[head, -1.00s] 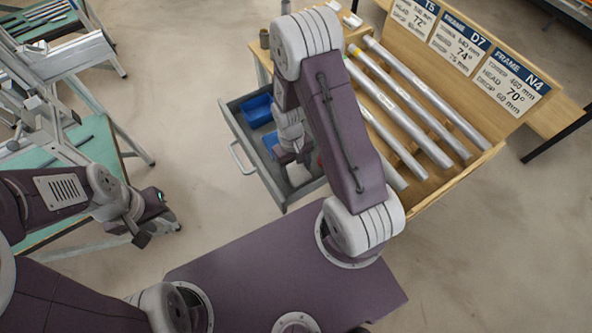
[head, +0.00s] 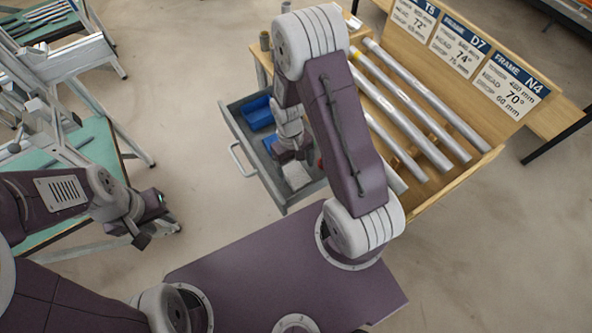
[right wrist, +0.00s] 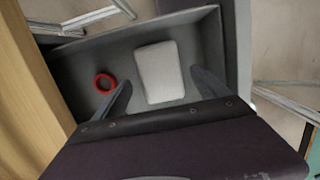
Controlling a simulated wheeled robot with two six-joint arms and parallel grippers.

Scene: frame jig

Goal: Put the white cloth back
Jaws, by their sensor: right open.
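The white cloth (head: 297,176) is a folded, rounded rectangle lying flat on the floor of the open grey drawer (head: 240,128). It shows whole in the right wrist view (right wrist: 160,72). My right gripper (right wrist: 163,92) is open and empty over the drawer, its fingers apart on either side of the cloth's near part in the picture. In the head view the right gripper (head: 293,157) is just behind the cloth, partly hidden by my forearm. My left gripper (head: 148,215) hangs away to the left, apart from the drawer; its jaw opening is unclear.
A red ring (right wrist: 104,82) lies beside the cloth in the drawer. Blue bins (head: 258,112) sit at the drawer's back left. Silver tubes (head: 412,112) lie on the wooden bench right of the drawer. A green-topped stand (head: 92,150) is at left.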

